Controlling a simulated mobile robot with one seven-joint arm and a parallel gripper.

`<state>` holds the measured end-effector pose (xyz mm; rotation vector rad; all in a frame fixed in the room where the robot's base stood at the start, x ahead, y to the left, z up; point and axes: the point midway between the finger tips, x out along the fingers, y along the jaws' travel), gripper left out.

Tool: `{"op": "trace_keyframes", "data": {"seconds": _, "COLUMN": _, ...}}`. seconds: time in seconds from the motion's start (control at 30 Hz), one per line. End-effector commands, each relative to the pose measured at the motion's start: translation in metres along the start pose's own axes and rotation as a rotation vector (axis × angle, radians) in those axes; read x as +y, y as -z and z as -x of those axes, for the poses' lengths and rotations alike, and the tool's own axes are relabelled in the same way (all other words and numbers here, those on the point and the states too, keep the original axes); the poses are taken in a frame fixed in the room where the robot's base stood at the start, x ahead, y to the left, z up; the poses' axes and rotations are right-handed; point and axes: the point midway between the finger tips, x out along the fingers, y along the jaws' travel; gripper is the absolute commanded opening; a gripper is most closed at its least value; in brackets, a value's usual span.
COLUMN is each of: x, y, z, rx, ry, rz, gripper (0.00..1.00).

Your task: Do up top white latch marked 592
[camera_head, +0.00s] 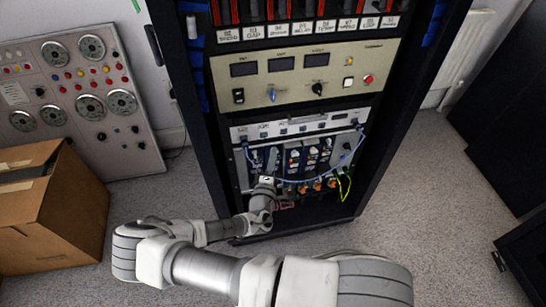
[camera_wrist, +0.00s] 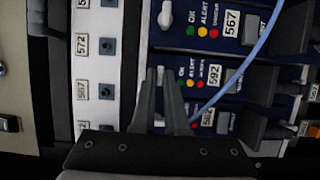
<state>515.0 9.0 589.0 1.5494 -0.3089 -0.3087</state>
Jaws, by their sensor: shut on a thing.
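The white latch (camera_wrist: 160,73) by the blue module labelled 592 (camera_wrist: 215,74) shows in the wrist view as a small pale tip between my fingertips. My gripper (camera_wrist: 159,86) is shut on it, with both dark fingers pointing up into the module face. The fingers hide most of the latch, so I cannot tell its exact position. In the head view my gripper (camera_head: 266,186) is at the lower left front of the rack's module bay, and the latch is too small to make out there.
A blue cable (camera_wrist: 245,65) crosses the modules just right of my fingers. Another white latch (camera_wrist: 166,14) is on the neighbouring module labelled 567. Dark handles (camera_wrist: 262,85) stick out to the right. A cardboard box (camera_head: 55,205) stands on the floor at left.

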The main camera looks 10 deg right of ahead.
Motion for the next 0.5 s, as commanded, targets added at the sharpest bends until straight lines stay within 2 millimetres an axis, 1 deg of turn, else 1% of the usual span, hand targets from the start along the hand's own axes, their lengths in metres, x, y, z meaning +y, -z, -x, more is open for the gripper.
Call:
{"op": "trace_keyframes", "data": {"seconds": 0.27, "x": 0.0014, "y": -0.0002, "z": -0.0005, "rx": 0.0, "ry": 0.005, "rz": -0.014, "gripper": 0.0}}
{"op": "trace_keyframes", "data": {"seconds": 0.5, "x": 0.0045, "y": -0.0004, "z": -0.0009, "rx": -0.001, "ry": 0.042, "rz": -0.105, "gripper": 0.0}}
